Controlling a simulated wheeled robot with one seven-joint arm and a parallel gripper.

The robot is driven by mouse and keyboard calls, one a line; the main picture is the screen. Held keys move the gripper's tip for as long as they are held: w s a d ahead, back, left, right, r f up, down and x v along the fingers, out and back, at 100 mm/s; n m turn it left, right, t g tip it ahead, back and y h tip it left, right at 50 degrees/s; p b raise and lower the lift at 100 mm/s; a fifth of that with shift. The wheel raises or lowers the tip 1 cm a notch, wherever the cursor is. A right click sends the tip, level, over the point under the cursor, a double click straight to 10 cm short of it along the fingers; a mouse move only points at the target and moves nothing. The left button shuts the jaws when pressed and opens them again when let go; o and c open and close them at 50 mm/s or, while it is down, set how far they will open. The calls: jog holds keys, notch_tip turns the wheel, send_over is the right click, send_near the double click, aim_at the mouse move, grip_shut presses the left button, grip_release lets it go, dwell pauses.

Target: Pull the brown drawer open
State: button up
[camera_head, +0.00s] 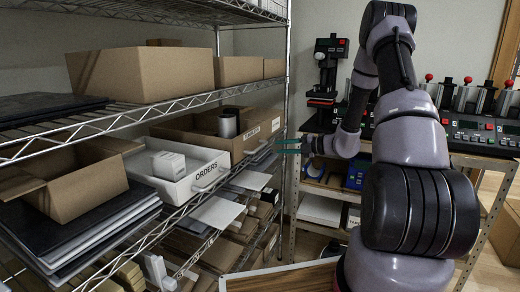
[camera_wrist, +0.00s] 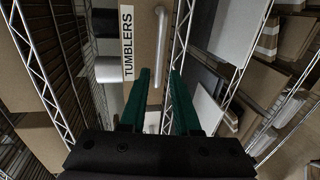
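The brown drawer (camera_head: 203,139) sits on the middle wire shelf, with a grey cylinder (camera_head: 228,124) standing in it. In the wrist view, its brown front (camera_wrist: 143,45) carries a "TUMBLERS" label and a pale bar handle (camera_wrist: 160,45). My gripper (camera_head: 277,146) is just right of the drawer front in the head view. In the wrist view, the green fingers of my gripper (camera_wrist: 160,72) are apart, with the near end of the handle showing between their tips. I cannot tell whether the handle lies between the fingers or beyond them.
A white "ORDERS" drawer (camera_head: 176,178) stands left of the brown drawer on the same shelf. Cardboard boxes (camera_head: 140,73) fill the shelf above. Wire shelf edges (camera_head: 120,118) run close by. A bench with a black press (camera_head: 325,85) stands to the right.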

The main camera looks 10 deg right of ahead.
aim_at(261, 148)
jog(key=x, duration=1)
jog(key=shift+a, duration=0.15)
grip_shut()
dwell(1.1)
